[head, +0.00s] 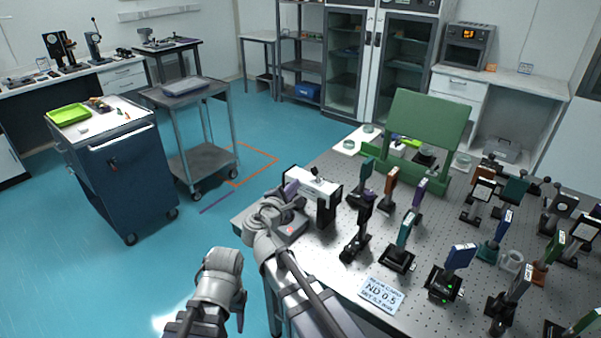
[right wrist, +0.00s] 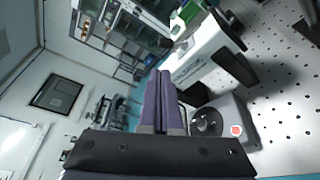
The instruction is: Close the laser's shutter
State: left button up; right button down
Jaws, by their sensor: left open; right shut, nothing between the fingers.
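The laser is a white box (head: 318,186) with a black front part, at the near left corner of the optical table; it also shows in the right wrist view (right wrist: 205,52). A small dark upright piece (head: 314,172) stands on its top; whether it is the shutter, I cannot tell. My right gripper (head: 291,187) is at the laser's left end, its purple fingers shut and empty; contact is unclear. The fingers also show in the right wrist view (right wrist: 160,90). My left gripper (head: 238,300) is low, off the table's left side, its fingers hardly visible.
A grey box with a red button (head: 291,229) sits beside the laser, below my right gripper. Several optic mounts, a card marked ND 0.5 (head: 381,294) and a green panel (head: 428,120) occupy the table. A blue cabinet (head: 125,180) and grey cart (head: 205,160) stand left on open floor.

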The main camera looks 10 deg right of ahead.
aim_at(306, 182)
jog(key=b+x, duration=0.1)
jog(key=x, duration=0.9)
jog(key=shift+b, duration=0.35)
jog(key=shift+s+d+r+m+t+b, duration=0.2)
jog(key=shift+m+t+b, duration=0.1)
jog(key=shift+m, duration=0.4)
jog(key=shift+s+d+m+t+b, duration=0.1)
jog(key=shift+s+m+t+b, duration=0.15)
jog(key=shift+m, duration=0.3)
jog(key=shift+s+d+m+t+b, duration=0.15)
jog(key=shift+m+b, duration=0.2)
jog(key=shift+m, duration=0.2)
jog(key=m, duration=0.1)
jog(key=m+b, duration=0.1)
jog(key=s+m+t+h+b, duration=0.1)
jog(key=m, duration=0.1)
jog(key=shift+d+r, duration=0.25)
jog(key=shift+d, duration=0.15)
jog(key=shift+w+r, duration=0.1)
jog(key=shift+r, duration=0.1)
